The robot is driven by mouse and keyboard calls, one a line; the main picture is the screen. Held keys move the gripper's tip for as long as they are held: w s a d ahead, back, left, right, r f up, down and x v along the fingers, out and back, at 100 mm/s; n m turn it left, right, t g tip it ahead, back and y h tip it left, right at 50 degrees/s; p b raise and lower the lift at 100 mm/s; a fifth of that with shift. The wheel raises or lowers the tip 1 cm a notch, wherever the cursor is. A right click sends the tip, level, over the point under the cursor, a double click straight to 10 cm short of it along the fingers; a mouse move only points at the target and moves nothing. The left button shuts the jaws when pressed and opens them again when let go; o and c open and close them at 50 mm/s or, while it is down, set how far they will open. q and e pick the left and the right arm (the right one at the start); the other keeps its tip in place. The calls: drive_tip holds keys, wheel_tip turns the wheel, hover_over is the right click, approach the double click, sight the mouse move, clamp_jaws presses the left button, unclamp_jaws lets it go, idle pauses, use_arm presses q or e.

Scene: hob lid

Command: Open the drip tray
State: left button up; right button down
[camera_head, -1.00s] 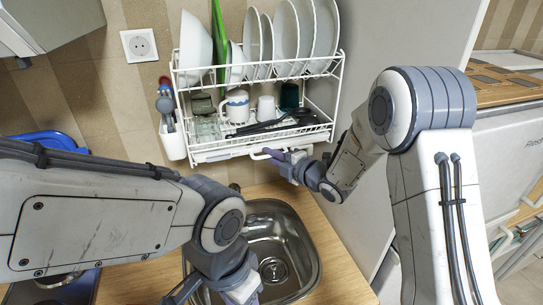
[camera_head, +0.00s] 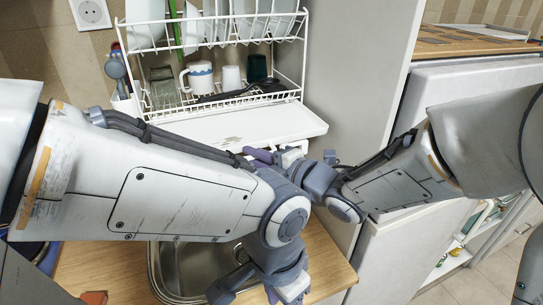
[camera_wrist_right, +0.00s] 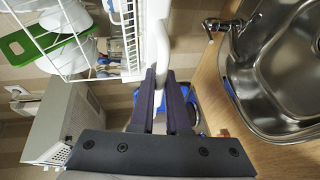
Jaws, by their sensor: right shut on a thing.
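The white drip tray (camera_head: 245,124) sticks out from under the white dish rack (camera_head: 150,65) as a flat shelf, drawn toward me. My right gripper (camera_head: 274,156) is at its front edge. In the right wrist view, the fingers of my right gripper (camera_wrist_right: 165,97) are shut on the tray's white handle (camera_wrist_right: 161,45). My left forearm hides the tray's front left part in the head view. My left gripper (camera_head: 257,294) hangs low over the sink side, with its fingers apart and nothing seen between them; the picture's lower edge cuts it off.
A steel sink (camera_head: 185,268) is set in the wooden worktop (camera_head: 100,270) below the tray. The rack holds plates, a mug (camera_head: 198,78) and glasses. A grey cabinet side (camera_head: 355,70) stands close on the right. A utensil holder (camera_head: 122,100) hangs on the left.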

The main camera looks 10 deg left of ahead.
idle(0.3)
drive_tip(key=c, duration=1.2)
unclamp_jaws()
drive_tip(key=b+v, duration=0.2)
drive_tip(key=v, duration=0.8)
drive_tip(key=shift+s+d+r, duration=0.1)
drive_tip(key=shift+s+d, duration=0.05)
drive_tip(key=shift+d, duration=0.1)
